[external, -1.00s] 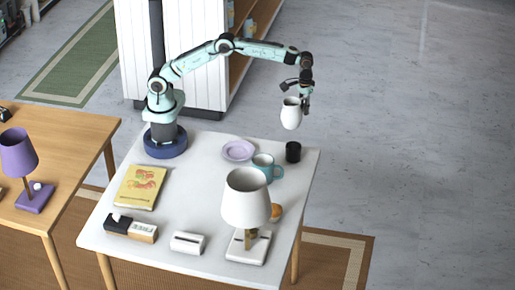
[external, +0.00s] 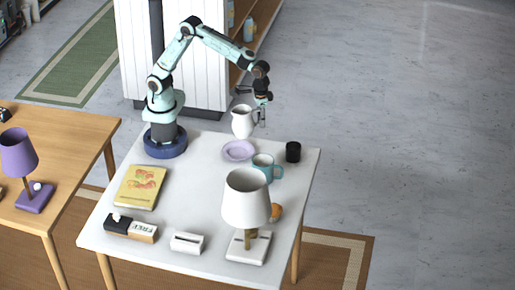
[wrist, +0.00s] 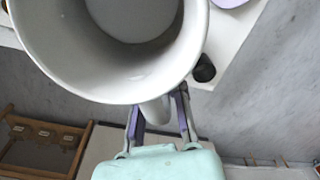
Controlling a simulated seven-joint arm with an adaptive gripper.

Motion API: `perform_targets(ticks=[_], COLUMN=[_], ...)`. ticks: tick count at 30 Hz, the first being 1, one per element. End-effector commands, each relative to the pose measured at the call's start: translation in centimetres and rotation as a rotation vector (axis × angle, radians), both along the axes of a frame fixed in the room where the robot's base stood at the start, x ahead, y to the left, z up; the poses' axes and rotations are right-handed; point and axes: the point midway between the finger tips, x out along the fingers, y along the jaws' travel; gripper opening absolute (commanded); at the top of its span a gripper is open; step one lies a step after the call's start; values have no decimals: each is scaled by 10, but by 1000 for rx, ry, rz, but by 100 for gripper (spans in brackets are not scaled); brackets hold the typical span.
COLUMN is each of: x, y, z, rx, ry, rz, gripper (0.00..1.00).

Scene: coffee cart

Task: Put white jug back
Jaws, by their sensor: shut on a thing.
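The white jug (external: 242,122) is held upright by my gripper (external: 262,116) near the back edge of the white table (external: 205,215). In the wrist view the jug (wrist: 110,85) fills the upper left, its open mouth facing the camera and its inside looking empty. My gripper's fingers (wrist: 160,112) are shut on its handle. In the external view the jug appears just behind the lilac plate (external: 238,150). Its exact height above the table is hard to tell.
A teal mug (external: 263,166) and a black cup (external: 293,152) stand right of the plate. The table's middle is clear.

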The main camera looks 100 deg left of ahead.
Motion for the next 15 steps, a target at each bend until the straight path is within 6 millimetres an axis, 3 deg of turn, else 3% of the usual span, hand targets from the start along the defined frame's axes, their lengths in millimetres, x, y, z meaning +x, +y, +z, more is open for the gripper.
perform_targets(ticks=[3, 6, 12, 15], x=[-49, -91, -160, -185], y=[-29, -44, -54, -54], z=[3, 0, -9, -15], rx=[0, -2, -8, -12], ry=[-3, -1, 2, 5], rz=[-127, -226, -380, -435], gripper=[0, 0, 0, 0])
